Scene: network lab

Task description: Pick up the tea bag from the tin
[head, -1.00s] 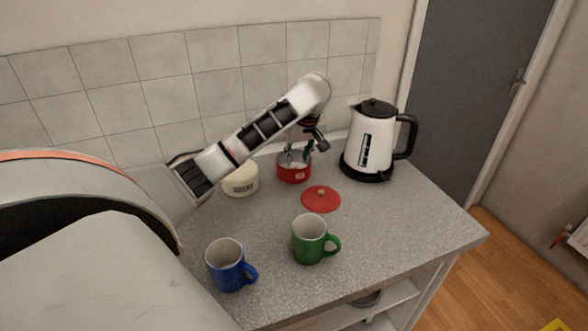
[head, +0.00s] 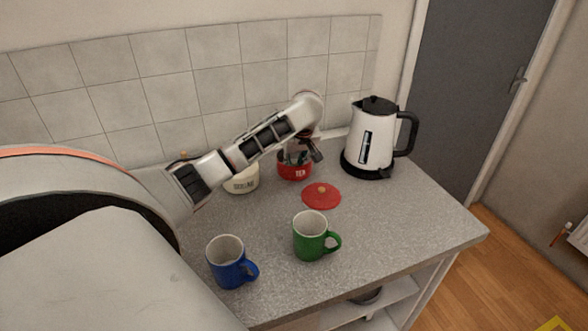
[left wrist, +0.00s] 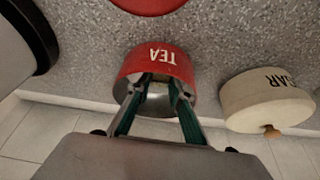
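The red tin marked TEA (head: 294,172) stands open on the counter near the back wall; it also shows in the left wrist view (left wrist: 172,60). My left gripper (head: 295,157) points down into the tin. In the left wrist view its two dark green fingers (left wrist: 156,88) reach inside the tin's mouth with a gap between them. The tea bag cannot be made out clearly inside the tin. My right gripper is in neither view.
A cream sugar tin (head: 242,181) with its lid on stands left of the tea tin. A white and black kettle (head: 371,140) stands to the right. A blue mug (head: 229,264) and a green mug (head: 310,238) stand nearer the front. The counter's right front (head: 400,230) is clear.

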